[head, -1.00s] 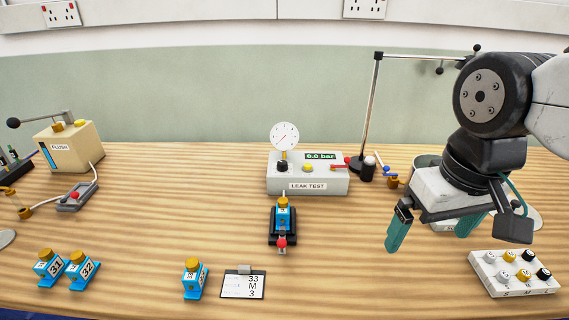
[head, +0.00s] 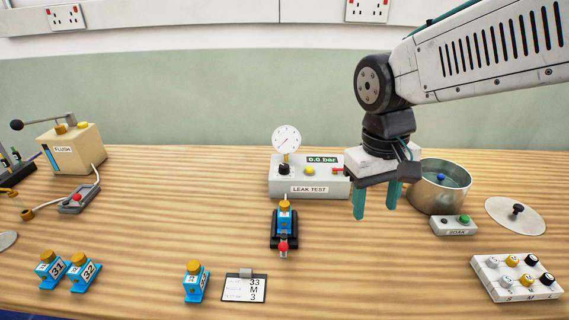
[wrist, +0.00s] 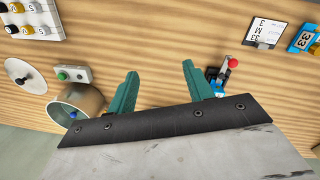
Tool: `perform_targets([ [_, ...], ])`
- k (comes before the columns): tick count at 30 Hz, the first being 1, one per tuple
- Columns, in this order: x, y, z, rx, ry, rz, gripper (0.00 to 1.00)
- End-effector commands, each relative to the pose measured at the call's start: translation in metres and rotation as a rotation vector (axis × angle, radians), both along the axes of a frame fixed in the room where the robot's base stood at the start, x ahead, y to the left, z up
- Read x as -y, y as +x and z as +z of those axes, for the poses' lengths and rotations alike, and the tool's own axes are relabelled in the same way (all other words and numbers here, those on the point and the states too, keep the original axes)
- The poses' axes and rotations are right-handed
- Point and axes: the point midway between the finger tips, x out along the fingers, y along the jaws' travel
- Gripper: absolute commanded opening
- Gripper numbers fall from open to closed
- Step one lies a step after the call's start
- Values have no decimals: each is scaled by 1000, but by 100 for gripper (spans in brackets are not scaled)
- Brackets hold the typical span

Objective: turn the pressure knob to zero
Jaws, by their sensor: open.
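The leak test box (head: 310,187) stands at the back middle of the bench, with a round dial gauge above it and a green display reading 0.0 bar. On its top are a black knob (head: 284,169) and a yellow button (head: 309,171); I cannot tell the knob's setting. A red lever (head: 337,171) shows at its right end. My gripper (head: 377,202) is open and empty, pointing down to the right of the box. In the wrist view its teal fingers (wrist: 156,92) are apart with bare bench between them. The leak test box is hidden there.
A blue unit with a yellow cap (head: 285,212) sits in a black holder before the box. A metal pot (head: 440,190), soak box (head: 453,225) and lid (head: 516,214) lie right of my gripper. A nozzle tray (head: 517,277) is front right.

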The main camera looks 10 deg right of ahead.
Motion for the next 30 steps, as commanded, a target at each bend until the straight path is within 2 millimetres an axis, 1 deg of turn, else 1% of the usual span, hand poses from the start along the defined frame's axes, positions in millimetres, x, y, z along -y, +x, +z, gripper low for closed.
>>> perform_targets([
  [1,-7,18,-4,0,-10,4,51],
  [8,-39,105,-27,61,-52,-22,51],
  [9,-46,122,-32,78,-56,-30,51],
  [11,-58,147,-40,108,-60,-44,51],
  [12,-65,164,-45,132,-61,-55,51],
  [14,-77,188,-53,168,-59,-76,51],
  [15,-85,205,-57,197,-55,-92,51],
  [17,-96,229,-61,244,-44,-121,51],
  [18,-102,246,-61,282,-33,-145,51],
  [20,-110,272,-51,361,-2,-197,51],
  [21,-112,281,-41,402,20,-227,51],
  [23,-114,287,-37,429,37,-257,51],
  [26,-114,288,-41,436,47,-287,51],
  [29,-113,292,-51,434,47,-293,51],
  [30,-112,294,-57,433,46,-292,51],
])
